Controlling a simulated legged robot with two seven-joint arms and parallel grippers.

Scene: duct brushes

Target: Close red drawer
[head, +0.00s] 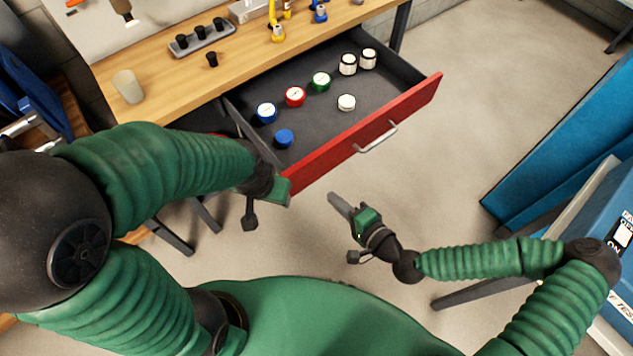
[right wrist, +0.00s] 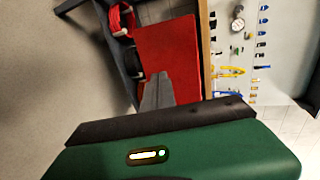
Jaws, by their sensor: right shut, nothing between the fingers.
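The red drawer (head: 365,131) is pulled out from under the wooden workbench, its red front facing me with a silver handle (head: 377,138). Inside lie several gauges with white, red, green and blue rims and a blue cap (head: 284,138). My right gripper (head: 335,200) is shut and empty, below and in front of the drawer front, apart from it. In the right wrist view its fingers (right wrist: 157,90) overlap a red panel, seemingly the drawer front. My left gripper (head: 282,190) is by the drawer front's left end; its fingers are not clear, nor whether it touches.
The workbench top (head: 170,75) holds a cup (head: 128,86), a rack of black parts (head: 202,37) and small tools. A blue panel (head: 560,145) and blue machine stand at the right. Floor is clear between the drawer and the blue panel.

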